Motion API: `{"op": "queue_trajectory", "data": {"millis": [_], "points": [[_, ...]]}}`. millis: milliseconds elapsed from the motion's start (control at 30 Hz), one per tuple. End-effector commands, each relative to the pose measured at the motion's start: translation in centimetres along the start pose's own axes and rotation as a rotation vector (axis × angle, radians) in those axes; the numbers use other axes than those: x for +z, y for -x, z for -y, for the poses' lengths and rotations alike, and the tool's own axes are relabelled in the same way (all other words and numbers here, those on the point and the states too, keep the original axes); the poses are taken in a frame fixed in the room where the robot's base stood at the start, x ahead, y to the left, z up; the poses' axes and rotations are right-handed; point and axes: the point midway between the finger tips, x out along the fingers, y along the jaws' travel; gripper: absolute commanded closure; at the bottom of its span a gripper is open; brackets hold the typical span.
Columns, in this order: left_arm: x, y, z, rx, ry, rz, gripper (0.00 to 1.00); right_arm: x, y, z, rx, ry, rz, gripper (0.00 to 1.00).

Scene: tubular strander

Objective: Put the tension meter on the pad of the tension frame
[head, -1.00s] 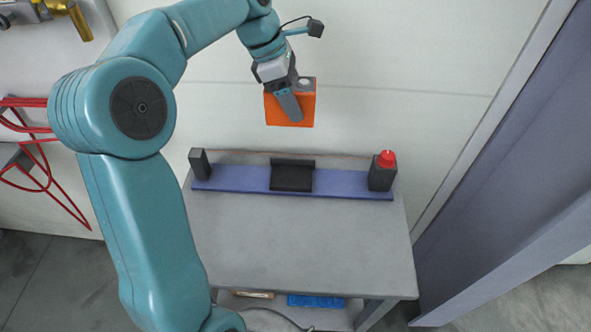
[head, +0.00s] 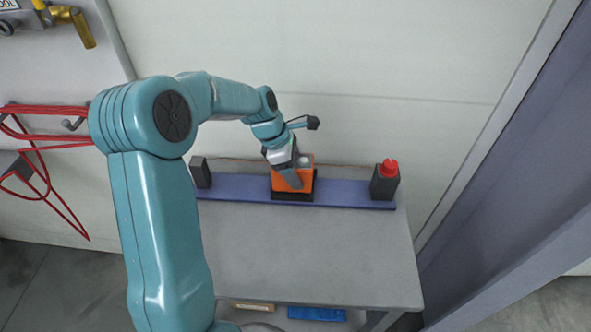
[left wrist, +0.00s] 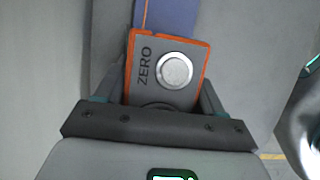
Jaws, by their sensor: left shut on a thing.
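The tension meter (head: 299,184) is an orange block; in the left wrist view (left wrist: 168,72) its grey top shows a round silver knob and the word ZERO. My left gripper (head: 291,178) is shut on the tension meter, with a finger on each side of it. The tension frame (head: 340,194) is a blue bar along the back of the grey table, with a dark post near each end. Its black pad (head: 292,197) is mostly hidden under the meter, which appears on or just above it; I cannot tell if they touch. My right gripper is not in view.
A red button (head: 389,167) sits on the right post. The front of the grey table (head: 300,250) is clear. Red cables (head: 40,170) hang on the wall at left. A blue-grey column (head: 520,170) stands at right.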

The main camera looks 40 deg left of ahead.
Motion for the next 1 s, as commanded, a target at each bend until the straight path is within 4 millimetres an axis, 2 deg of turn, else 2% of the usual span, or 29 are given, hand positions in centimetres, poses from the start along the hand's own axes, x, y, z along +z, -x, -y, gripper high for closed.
{"op": "queue_trajectory", "data": {"millis": [367,400,467,500,833,1000], "points": [[-0.2,-0.5,0.0,0.001,0.000,0.000,0.78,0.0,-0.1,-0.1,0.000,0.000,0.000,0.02],[-0.3,-0.6,0.0,0.000,0.000,0.000,0.28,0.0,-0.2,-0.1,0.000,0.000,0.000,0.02],[-0.2,-0.5,0.0,0.000,0.000,0.000,0.09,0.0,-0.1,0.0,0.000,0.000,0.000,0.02],[-0.2,-0.5,0.0,0.000,0.000,0.000,0.06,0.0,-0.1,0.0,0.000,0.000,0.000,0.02],[-0.1,0.0,0.0,0.001,0.000,0.000,0.06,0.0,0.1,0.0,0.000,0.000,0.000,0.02],[-0.1,3.0,-0.1,0.006,0.000,0.001,0.06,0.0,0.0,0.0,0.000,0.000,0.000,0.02]]}}
